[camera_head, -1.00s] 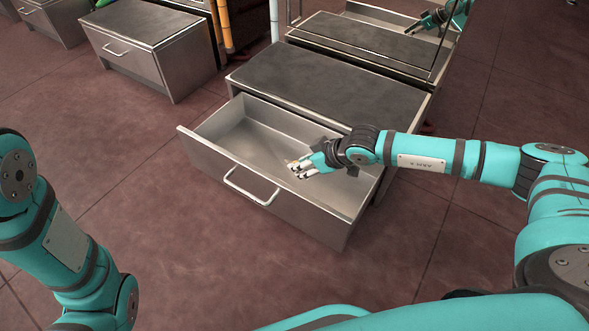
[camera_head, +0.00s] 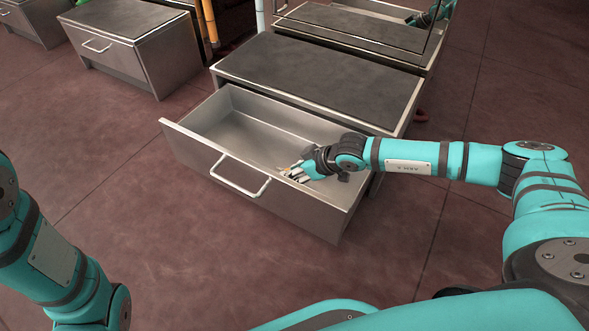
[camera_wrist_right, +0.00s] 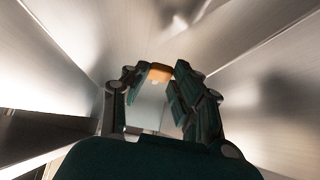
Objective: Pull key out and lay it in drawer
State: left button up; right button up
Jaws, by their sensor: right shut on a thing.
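The drawer (camera_head: 290,212) of the nearest metal cabinet is pulled open, and its bottom looks bare around my gripper. My right gripper (camera_head: 291,174) is inside the drawer's outline, near the front panel at its right half. It is shut on the key, whose small orange part (camera_wrist_right: 158,72) shows between the fingertips in the right wrist view. The rest of the key is hidden or too small to make out. I cannot tell whether the key touches the drawer bottom. My left arm shows at the left edge, but its gripper is out of view.
The cabinet's dark flat top (camera_head: 320,80) lies behind the open drawer. The drawer's metal walls surround my right gripper closely in the wrist view. Another closed cabinet (camera_head: 125,45) stands at the back left. A mirror (camera_head: 370,35) behind reflects the scene.

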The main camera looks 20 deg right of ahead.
jog(key=shift+f, duration=0.6)
jog(key=o, duration=1)
jog(key=shift+o, duration=0.2)
jog(key=shift+r, duration=0.2)
notch_tip(320, 180, up, 10)
jog(key=shift+f, duration=0.15)
